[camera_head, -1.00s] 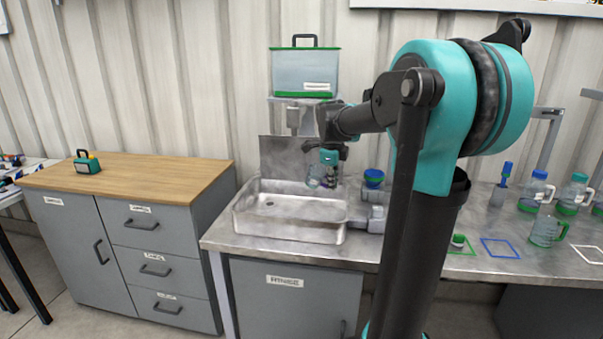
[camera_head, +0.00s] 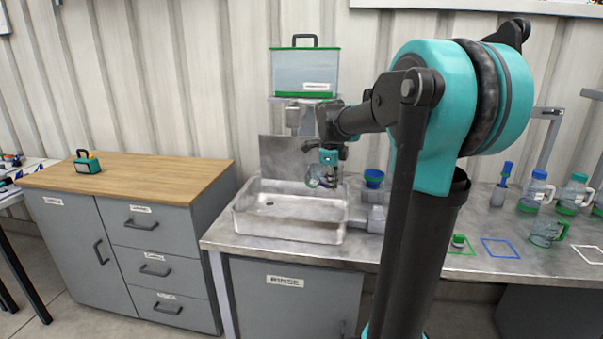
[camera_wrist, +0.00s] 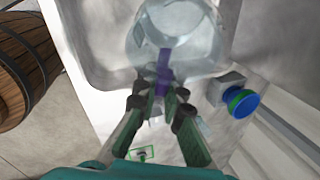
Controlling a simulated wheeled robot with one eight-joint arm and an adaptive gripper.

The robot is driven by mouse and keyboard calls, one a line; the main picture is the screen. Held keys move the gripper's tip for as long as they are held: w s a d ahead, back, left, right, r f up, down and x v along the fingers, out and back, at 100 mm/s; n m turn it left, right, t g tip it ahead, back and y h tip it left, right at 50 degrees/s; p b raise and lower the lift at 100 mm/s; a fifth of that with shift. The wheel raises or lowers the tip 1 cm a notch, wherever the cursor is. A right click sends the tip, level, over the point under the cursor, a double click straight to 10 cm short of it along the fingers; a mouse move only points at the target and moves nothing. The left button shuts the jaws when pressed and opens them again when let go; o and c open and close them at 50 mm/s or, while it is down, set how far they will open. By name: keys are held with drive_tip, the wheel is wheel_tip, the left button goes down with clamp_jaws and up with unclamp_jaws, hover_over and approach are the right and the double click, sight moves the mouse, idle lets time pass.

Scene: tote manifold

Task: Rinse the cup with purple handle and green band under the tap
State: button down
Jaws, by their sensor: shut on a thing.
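The clear cup (camera_wrist: 180,35) shows at the top of the wrist view, with its purple handle (camera_wrist: 163,72) pointing toward me. My gripper (camera_wrist: 158,92) is shut on that handle. In the head view my gripper (camera_head: 329,178) holds the cup (camera_head: 315,178) above the back right part of the metal sink (camera_head: 290,233). The cup looks tilted there. I cannot make out a green band on it. The tap (camera_head: 293,118) appears under the clear tank (camera_head: 306,74), above the sink and left of my gripper. I see no clear water stream.
Several bottles and a clear mug with a green handle (camera_head: 546,232) stand farther right, near coloured outlines. The wooden cabinet top (camera_head: 130,178) at left is mostly clear.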

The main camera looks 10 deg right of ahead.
drive_tip(key=s+d+r, duration=0.2)
drive_tip(key=s+r, duration=0.2)
drive_tip(key=shift+s, duration=0.25)
idle(0.4)
drive_tip(key=shift+d, duration=0.1)
idle(0.3)
